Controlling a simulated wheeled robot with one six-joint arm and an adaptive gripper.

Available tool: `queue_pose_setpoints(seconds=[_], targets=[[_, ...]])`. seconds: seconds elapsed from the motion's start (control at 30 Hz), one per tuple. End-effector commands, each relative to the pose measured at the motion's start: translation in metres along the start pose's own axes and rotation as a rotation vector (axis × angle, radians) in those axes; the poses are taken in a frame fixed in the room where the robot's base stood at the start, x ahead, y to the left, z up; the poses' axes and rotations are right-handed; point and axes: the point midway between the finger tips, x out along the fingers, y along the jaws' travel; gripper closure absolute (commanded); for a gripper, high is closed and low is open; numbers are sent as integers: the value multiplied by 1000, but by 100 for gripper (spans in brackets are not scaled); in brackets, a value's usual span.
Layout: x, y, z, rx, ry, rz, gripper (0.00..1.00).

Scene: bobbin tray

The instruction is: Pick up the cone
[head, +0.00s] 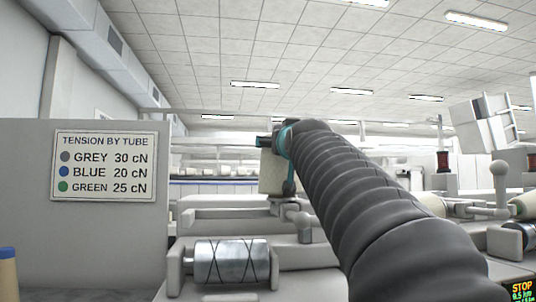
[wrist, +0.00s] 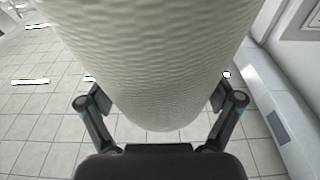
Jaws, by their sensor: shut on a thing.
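The cone (wrist: 155,60), wound with off-white yarn, fills the upper middle of the wrist view. My gripper (wrist: 160,92) is shut on it, with one finger pressed against each side. In the head view the cone (head: 270,172) shows in part behind my gripper (head: 272,142), above the machine. My dark ribbed arm covers much of the right side there and hides part of the cone. The cone's far end is out of the wrist view.
A grey panel (head: 85,230) with a tension sign (head: 104,165) stands at the left. A grooved metal drum (head: 232,262) sits low in the machine. Another yarn package (head: 524,205) is at the right edge. A blue-topped tube (head: 8,270) stands at the lower left.

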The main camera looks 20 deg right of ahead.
Motion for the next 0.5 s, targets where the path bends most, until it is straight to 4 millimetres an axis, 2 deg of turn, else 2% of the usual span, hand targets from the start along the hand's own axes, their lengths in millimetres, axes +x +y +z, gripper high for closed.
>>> queue_pose_setpoints(seconds=[0.07,0.17,0.5], targets=[[2,2,2,-9,-12,3,79],[3,2,-8,-8,-8,3,79],[10,-1,-58,-5,1,0,79]])
